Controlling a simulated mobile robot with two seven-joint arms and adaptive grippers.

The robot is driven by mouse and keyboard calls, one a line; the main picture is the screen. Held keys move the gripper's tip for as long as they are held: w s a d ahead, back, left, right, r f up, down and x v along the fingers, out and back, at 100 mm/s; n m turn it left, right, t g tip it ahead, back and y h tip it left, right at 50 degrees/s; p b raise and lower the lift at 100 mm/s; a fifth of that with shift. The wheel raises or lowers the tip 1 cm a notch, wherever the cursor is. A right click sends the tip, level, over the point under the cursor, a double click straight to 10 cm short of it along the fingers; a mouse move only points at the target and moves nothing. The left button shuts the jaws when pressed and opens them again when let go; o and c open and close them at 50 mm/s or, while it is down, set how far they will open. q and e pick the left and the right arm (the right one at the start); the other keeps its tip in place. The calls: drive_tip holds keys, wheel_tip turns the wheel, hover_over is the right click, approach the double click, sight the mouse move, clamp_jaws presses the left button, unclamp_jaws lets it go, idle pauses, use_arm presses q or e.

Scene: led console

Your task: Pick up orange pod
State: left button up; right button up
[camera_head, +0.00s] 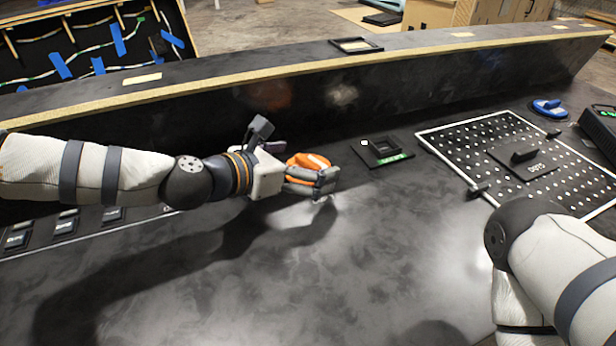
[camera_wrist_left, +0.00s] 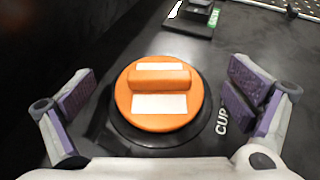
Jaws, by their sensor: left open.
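The orange pod (camera_wrist_left: 160,92) is a round orange disc with a raised bar across its top and white patches. It sits in or on a black round base, beside white lettering that reads CUP. My left gripper (camera_wrist_left: 164,95) is open, with one purple-padded finger to each side of the pod and gaps between. In the head view, the orange pod (camera_head: 308,161) is partly hidden behind my left gripper (camera_head: 318,180). My right arm comes in at the right, but its gripper is out of view.
A black square holder with a green label (camera_head: 383,151) lies just right of the pod. A white-dotted pegboard panel (camera_head: 480,150) and a blue round item (camera_head: 549,107) are farther right. A raised dark ledge (camera_head: 330,95) runs behind. The console's front middle is clear.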

use_arm(q)
drive_tip(key=c, duration=1.7)
drive_tip(key=shift+r, duration=0.15)
drive_tip(key=shift+c, duration=0.2)
